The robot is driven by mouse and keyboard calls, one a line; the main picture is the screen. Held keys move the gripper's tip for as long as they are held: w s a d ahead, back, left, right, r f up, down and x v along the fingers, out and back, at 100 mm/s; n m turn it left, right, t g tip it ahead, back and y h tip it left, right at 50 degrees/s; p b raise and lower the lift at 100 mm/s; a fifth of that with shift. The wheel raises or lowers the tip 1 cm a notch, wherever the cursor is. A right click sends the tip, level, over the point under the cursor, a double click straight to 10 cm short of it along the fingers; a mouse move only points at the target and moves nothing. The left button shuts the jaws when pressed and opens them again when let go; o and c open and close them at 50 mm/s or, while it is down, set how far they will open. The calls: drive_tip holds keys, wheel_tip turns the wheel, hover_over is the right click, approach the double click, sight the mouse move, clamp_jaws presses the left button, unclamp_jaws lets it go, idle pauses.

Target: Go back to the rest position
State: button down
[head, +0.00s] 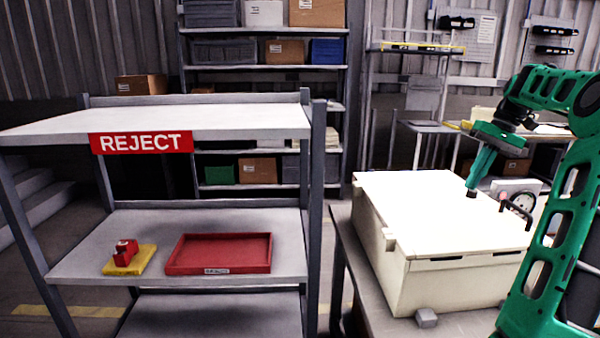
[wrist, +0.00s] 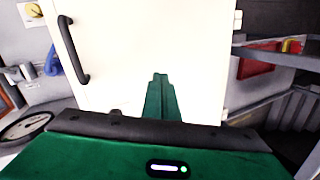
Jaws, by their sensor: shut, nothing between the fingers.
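My gripper (head: 472,192) is shut and empty, its green fingers pointing down above the white lid of a box-like case (head: 455,285) on the bench at the right. In the wrist view the closed fingers (wrist: 160,78) lie against the white lid as background. Whether the tips touch the lid I cannot tell. The black handle (head: 516,212) of the case is just right of the fingertips; it also shows in the wrist view (wrist: 80,60).
A shelf with a red REJECT sign (head: 141,142) stands at the left. Its middle board holds a red tray (head: 219,254) and a yellow block (head: 130,262) with a red part on top. A round dial (wrist: 24,126) is near the case. The shelf's top is bare.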

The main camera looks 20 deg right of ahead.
drive_tip(key=shift+g+h, duration=0.9)
drive_tip(key=a, duration=0.3)
drive_tip(key=a+f, duration=0.1)
drive_tip(key=a, duration=0.3)
drive_tip(key=a+f, duration=0.1)
drive_tip(key=a, duration=0.2)
drive_tip(key=shift+a+f, duration=0.1)
drive_tip(key=shift+a, duration=0.15)
drive_tip(key=shift+g+h, duration=0.4)
drive_tip(key=shift+h, duration=0.3)
drive_tip(key=s+a, duration=0.1)
drive_tip(key=a, duration=0.1)
drive_tip(key=s+a+f, duration=0.1)
drive_tip(key=s+a, duration=0.1)
drive_tip(key=a, duration=0.1)
drive_tip(key=s+a, duration=0.1)
drive_tip(key=a, duration=0.1)
drive_tip(key=shift+s+a+f, duration=0.15)
drive_tip(key=shift+s+f, duration=0.05)
drive_tip(key=shift+f, duration=0.1)
drive_tip(key=s+a+f, duration=0.5)
drive_tip(key=s+a, duration=0.1)
drive_tip(key=s, duration=0.3)
drive_tip(key=s+a+f+t, duration=0.1)
drive_tip(key=s+a+f, duration=0.4)
drive_tip(key=s, duration=0.4)
drive_tip(key=shift+s+a+f+t+h, duration=0.15)
drive_tip(key=shift+s+a+t+h, duration=0.2)
drive_tip(key=shift+a, duration=0.5)
